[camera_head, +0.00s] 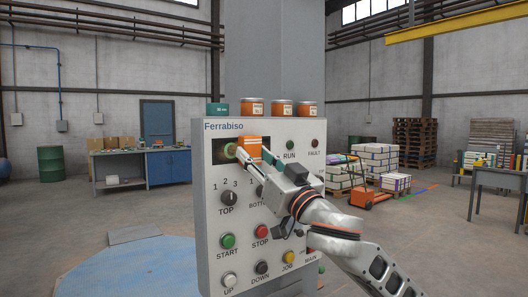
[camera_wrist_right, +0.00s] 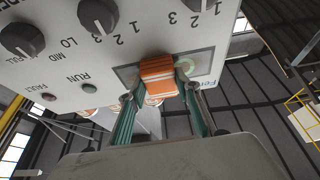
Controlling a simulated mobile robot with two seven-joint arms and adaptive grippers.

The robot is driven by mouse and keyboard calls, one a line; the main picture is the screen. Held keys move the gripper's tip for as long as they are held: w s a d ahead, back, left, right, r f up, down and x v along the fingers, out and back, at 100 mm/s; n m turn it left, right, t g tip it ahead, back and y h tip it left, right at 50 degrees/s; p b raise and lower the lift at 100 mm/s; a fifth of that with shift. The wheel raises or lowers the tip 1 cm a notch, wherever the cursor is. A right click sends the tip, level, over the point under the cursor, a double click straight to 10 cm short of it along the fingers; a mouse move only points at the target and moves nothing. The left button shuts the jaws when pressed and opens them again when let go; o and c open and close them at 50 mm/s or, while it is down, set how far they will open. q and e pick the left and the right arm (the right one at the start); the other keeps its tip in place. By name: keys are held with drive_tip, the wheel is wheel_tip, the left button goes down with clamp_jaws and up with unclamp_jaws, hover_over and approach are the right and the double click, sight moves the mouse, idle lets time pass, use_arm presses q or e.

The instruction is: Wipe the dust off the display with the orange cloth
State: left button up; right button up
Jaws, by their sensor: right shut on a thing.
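The display (camera_head: 225,152) is a dark rectangular screen near the top left of the white Ferrabiso panel (camera_head: 210,220). A green glow shows at its left part; the gripper and cloth cover much of the rest. In the wrist view the display (camera_wrist_right: 205,62) looks greyish beside the cloth. The folded orange cloth (camera_head: 249,148) has pale stripes and lies at the display's face; I cannot tell if it touches. My right gripper (camera_head: 254,154) is shut on the cloth, which also shows between the fingers in the wrist view (camera_wrist_right: 158,78). My left gripper is not in view.
Several orange-brown tins (camera_head: 281,108) and a green box (camera_head: 217,109) stand on top of the panel. Knobs (camera_head: 228,198) and push buttons (camera_head: 228,241) stick out below the display. A blue workbench (camera_head: 168,168) and pallets stand well behind.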

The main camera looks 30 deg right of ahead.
drive_tip(key=shift+s+a+p, duration=0.15)
drive_tip(key=shift+a+p, duration=1)
drive_tip(key=shift+a, duration=1.15)
drive_tip(key=shift+s+a+p, duration=0.15)
drive_tip(key=shift+a+p, duration=0.5)
drive_tip(key=shift+a, duration=0.75)
drive_tip(key=shift+p, duration=0.3)
drive_tip(key=d, duration=0.2)
drive_tip(key=d+p, duration=0.1)
drive_tip(key=d, duration=0.1)
drive_tip(key=d+p, duration=0.1)
drive_tip(key=d, duration=0.1)
drive_tip(key=shift+w+d, duration=0.35)
drive_tip(key=shift+w+d+p, duration=0.15)
drive_tip(key=shift+d+p, duration=0.35)
drive_tip(key=shift+d, duration=2.85)
